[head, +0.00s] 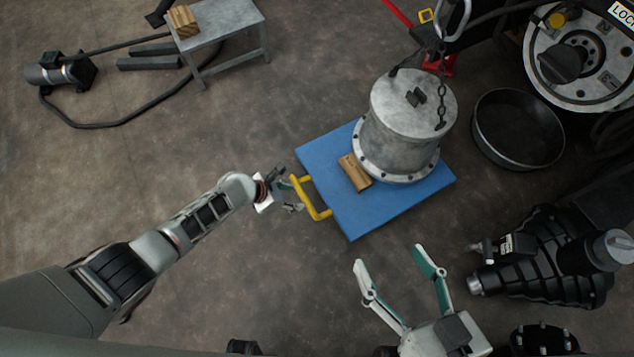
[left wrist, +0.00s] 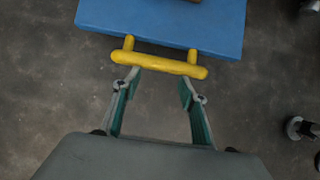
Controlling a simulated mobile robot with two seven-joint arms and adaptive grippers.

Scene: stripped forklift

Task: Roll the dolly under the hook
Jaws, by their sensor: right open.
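The dolly is a blue flat platform (head: 352,217) with a yellow bar handle (head: 316,200) on its left side. A grey metal drum (head: 398,135) with a bolted flange and a brown wooden block (head: 355,173) sit on it. A dark chain (head: 442,95) hangs across the drum lid's right part; I cannot clearly make out the hook. My left gripper (head: 290,194) is at the handle. In the left wrist view its fingers (left wrist: 158,85) are spread, their tips close to the yellow handle (left wrist: 160,64); contact is unclear. My right gripper (head: 391,256) is open and empty, below the dolly.
A black round pan (head: 518,130) lies right of the drum, near the forklift wheel (head: 582,55). A black ribbed unit (head: 545,262) lies at lower right. A metal bench (head: 222,22) and a motor with cable (head: 60,72) stand upper left.

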